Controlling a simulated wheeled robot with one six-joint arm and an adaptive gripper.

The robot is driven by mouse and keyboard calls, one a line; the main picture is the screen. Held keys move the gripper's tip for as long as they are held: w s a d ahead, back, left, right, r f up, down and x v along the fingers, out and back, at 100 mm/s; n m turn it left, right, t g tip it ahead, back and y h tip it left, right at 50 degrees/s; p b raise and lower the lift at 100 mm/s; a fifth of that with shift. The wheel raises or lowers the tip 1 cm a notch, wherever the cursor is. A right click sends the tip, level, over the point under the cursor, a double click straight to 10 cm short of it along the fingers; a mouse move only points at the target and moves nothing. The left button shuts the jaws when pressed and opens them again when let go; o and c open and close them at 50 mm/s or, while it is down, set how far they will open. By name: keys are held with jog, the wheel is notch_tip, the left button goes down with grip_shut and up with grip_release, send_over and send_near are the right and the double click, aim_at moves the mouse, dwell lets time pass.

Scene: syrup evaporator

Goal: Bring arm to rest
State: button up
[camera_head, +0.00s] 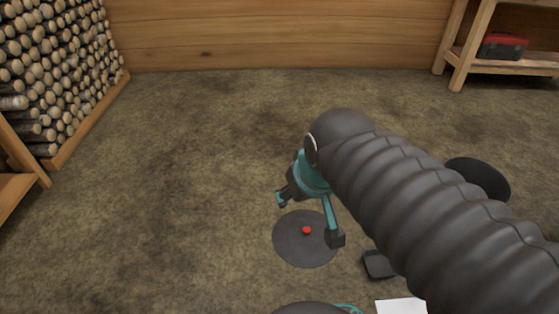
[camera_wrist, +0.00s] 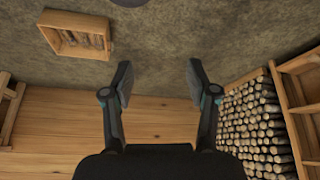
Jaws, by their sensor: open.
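My gripper (camera_head: 308,219) hangs from my dark ribbed arm in the middle of the head view, with teal parts at its joints. Its two fingers are spread apart with nothing between them. In the wrist view my gripper (camera_wrist: 160,82) also shows open and empty, with floor and the wooden wall beyond the fingers. The fingers touch nothing that I can see. Part of the gripper's body is hidden behind the arm in the head view.
A firewood stack (camera_head: 55,75) stands at the far left. A wooden shelf (camera_head: 508,64) with a red toolbox (camera_head: 502,46) is at the back right. A wooden wall (camera_head: 280,35) closes the back. Bare floor (camera_head: 190,130) lies between. A wooden crate (camera_wrist: 55,41) with logs shows in the wrist view.

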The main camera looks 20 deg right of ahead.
jog(key=shift+s+a, duration=0.2)
jog(key=shift+s, duration=0.9)
jog(key=shift+r, duration=0.1)
